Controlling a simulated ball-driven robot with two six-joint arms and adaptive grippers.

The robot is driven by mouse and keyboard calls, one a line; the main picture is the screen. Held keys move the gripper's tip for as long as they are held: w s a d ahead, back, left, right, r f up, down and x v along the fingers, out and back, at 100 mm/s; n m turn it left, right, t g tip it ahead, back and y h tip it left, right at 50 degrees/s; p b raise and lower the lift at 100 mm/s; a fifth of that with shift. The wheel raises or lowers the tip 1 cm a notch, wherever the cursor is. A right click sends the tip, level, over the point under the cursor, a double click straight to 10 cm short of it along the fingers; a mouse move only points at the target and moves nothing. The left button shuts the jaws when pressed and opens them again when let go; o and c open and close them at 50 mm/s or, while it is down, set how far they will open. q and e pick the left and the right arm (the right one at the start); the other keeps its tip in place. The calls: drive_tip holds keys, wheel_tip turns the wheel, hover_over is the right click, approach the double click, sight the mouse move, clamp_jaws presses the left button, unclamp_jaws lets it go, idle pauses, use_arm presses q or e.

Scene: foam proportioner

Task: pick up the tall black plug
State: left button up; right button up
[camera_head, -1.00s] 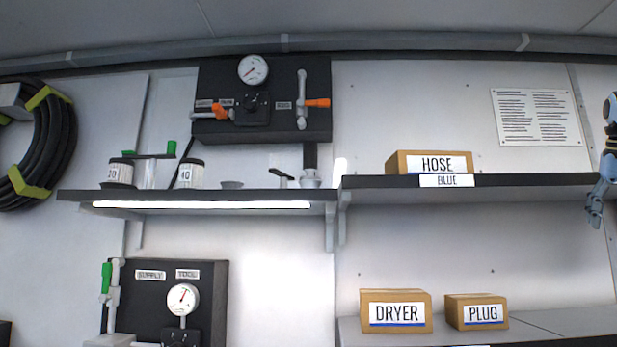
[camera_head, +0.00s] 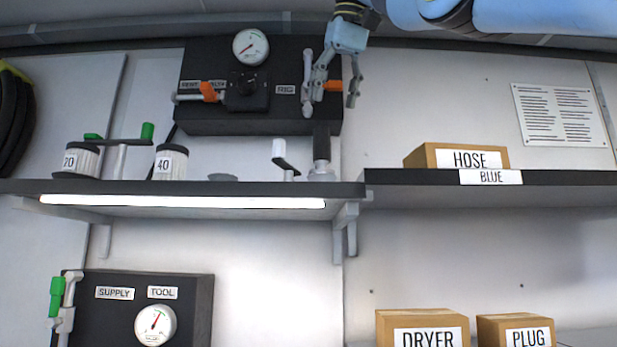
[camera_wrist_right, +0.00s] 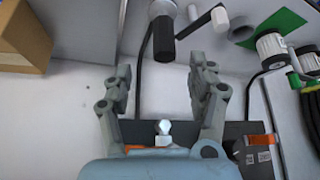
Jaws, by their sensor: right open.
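The tall black plug (camera_head: 321,142) stands upright on a grey base at the right end of the upper left shelf, in front of the wall. In the right wrist view the plug (camera_wrist_right: 163,42) is a dark cylinder at top centre, beyond the fingertips. My right gripper (camera_head: 331,103) comes down from above, fingers pointing down, open and empty. In the head view its fingertips appear just above the plug's top. In the right wrist view the open gripper (camera_wrist_right: 163,72) has a finger on each side, with the plug roughly centred between them. My left gripper is not in view.
A lever with a white grip (camera_head: 279,149) stands just left of the plug. The black gauge panel (camera_head: 215,120) is behind the right gripper. Jars labelled 20 (camera_head: 77,160) and 40 (camera_head: 171,162) stand farther left. The HOSE box (camera_head: 430,156) is on the right shelf.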

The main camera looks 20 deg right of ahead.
hover_over(321, 145)
drive_tip(key=s+d, duration=0.2)
drive_tip(key=f+b, duration=0.1)
drive_tip(key=f, duration=0.3)
drive_tip(key=shift+w, duration=0.2)
drive_tip(key=x, duration=0.2)
drive_tip(key=a+x, duration=0.1)
drive_tip(key=x, duration=0.2)
drive_tip(key=shift+w, duration=0.1)
drive_tip(key=shift+w+f, duration=0.4)
drive_tip(key=shift+s, duration=0.15)
drive_tip(key=shift+r, duration=0.1)
drive_tip(key=c, duration=0.5)
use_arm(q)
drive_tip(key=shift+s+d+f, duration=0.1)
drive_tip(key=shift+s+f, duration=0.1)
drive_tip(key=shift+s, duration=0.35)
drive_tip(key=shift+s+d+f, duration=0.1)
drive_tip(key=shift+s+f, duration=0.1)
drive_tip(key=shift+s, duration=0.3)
use_arm(e)
clamp_jaws()
